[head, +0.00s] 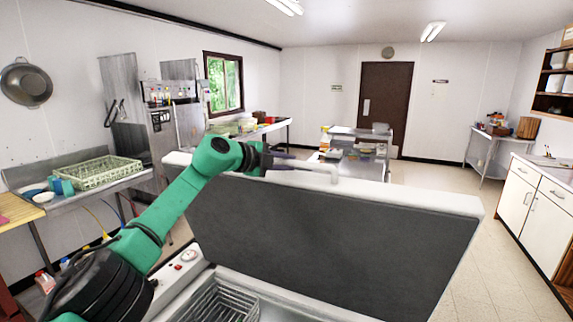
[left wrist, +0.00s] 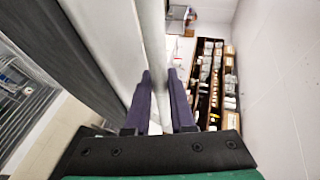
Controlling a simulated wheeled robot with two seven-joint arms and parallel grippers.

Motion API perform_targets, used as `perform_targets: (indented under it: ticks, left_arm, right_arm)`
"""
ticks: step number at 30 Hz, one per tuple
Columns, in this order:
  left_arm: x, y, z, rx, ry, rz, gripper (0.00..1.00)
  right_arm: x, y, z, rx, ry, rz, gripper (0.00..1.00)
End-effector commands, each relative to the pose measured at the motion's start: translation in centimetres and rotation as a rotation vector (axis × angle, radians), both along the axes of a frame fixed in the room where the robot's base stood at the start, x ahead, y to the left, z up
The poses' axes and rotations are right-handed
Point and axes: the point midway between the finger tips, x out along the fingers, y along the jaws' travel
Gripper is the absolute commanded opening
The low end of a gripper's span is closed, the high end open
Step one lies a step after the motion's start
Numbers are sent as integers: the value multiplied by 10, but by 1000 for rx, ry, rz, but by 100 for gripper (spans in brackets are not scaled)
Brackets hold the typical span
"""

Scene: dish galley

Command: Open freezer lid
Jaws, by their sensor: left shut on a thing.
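The freezer lid (head: 340,235) stands raised and tilted, its dark grey inner face towards me and its white rim on top. It also shows at the left of the left wrist view (left wrist: 95,45). The white lid handle (head: 334,173) is at the lid's far edge; in the left wrist view the handle bar (left wrist: 152,35) runs between the purple fingers. My left gripper (head: 283,161) reaches over the lid's top edge and is shut on the handle. It also shows in the left wrist view (left wrist: 160,85). My right gripper is out of view.
The open freezer holds a wire basket (head: 222,302), with a control panel (head: 188,262) beside it. A sink counter with a green dish rack (head: 100,172) is at left. A steel table (head: 350,168) stands beyond the lid. Clear floor (head: 490,255) lies right of the lid.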

Motion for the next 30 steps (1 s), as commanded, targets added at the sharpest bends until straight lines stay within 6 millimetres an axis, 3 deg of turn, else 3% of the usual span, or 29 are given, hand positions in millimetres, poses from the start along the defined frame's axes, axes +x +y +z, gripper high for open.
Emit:
perform_targets:
  ticks: [5,6,8,16,20,23,30]
  left_arm:
    - [-1,-1,-4,4,5,-4,0]
    - [-1,-1,-4,4,5,-4,30]
    - [-1,-1,-3,5,4,-4,52]
    - [-1,0,-3,4,3,-3,52]
    - [-6,6,-3,4,0,-3,52]
    - [-18,16,-2,4,-4,-2,52]
    - [-65,58,16,3,-5,1,52]
  right_arm:
    - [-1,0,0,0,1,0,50]
    - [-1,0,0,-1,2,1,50]
    - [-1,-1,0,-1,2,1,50]
    - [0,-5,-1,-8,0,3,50]
    - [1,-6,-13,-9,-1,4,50]
    - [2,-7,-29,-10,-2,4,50]
    - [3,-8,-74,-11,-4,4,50]
